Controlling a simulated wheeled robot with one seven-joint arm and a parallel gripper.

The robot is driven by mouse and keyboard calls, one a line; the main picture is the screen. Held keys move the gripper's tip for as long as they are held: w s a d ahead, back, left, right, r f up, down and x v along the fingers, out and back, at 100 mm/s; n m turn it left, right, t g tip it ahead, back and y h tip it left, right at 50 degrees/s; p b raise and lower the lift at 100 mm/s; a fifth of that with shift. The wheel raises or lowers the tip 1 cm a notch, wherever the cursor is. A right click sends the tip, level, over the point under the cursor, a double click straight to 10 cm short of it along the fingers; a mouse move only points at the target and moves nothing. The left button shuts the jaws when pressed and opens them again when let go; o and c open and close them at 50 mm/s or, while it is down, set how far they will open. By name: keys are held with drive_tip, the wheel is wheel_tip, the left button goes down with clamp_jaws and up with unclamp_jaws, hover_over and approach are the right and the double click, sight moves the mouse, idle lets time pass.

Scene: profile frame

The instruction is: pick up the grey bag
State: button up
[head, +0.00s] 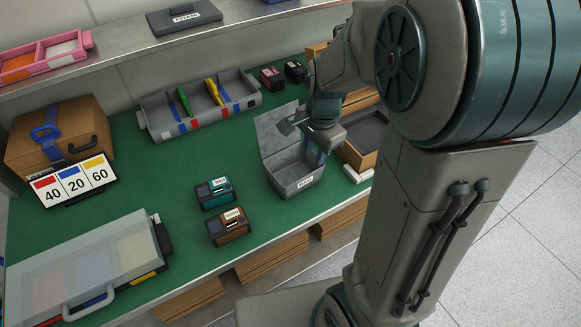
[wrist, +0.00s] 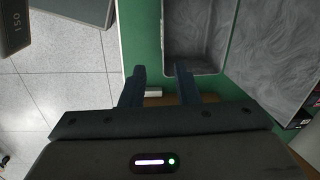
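The grey bag (head: 300,184) stands on the green worktop, box-shaped, with its lid raised at the back and a small label on its front. Its open inside (wrist: 196,30) fills the upper middle of the wrist view, with the lid (wrist: 278,45) to the right. My gripper (head: 317,157) is over the bag's right side in the head view, hiding part of the rim. In the wrist view my gripper (wrist: 161,70) has its fingers apart with nothing held. One bag edge shows between the fingertips; I cannot tell whether they touch it.
A teal box (head: 215,193) and a brown box (head: 229,226) stand left of the bag. A grey divided tray (head: 205,124) lies behind. A wooden tray (head: 358,155) and a small white block (head: 358,174) are close on the right. Green worktop (head: 150,185) is clear further left.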

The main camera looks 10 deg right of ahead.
drive_tip(key=f, duration=0.1)
approach(307, 189)
drive_tip(key=shift+d+f+m+b, duration=0.1)
drive_tip(key=shift+f+m+b, duration=0.3)
drive_tip(key=shift+w+a+f, duration=0.15)
drive_tip(key=shift+f, duration=1.3)
drive_tip(key=shift+w+a+f, duration=0.1)
drive_tip(key=shift+w+f, duration=0.1)
drive_tip(key=shift+f, duration=1.25)
clamp_jaws()
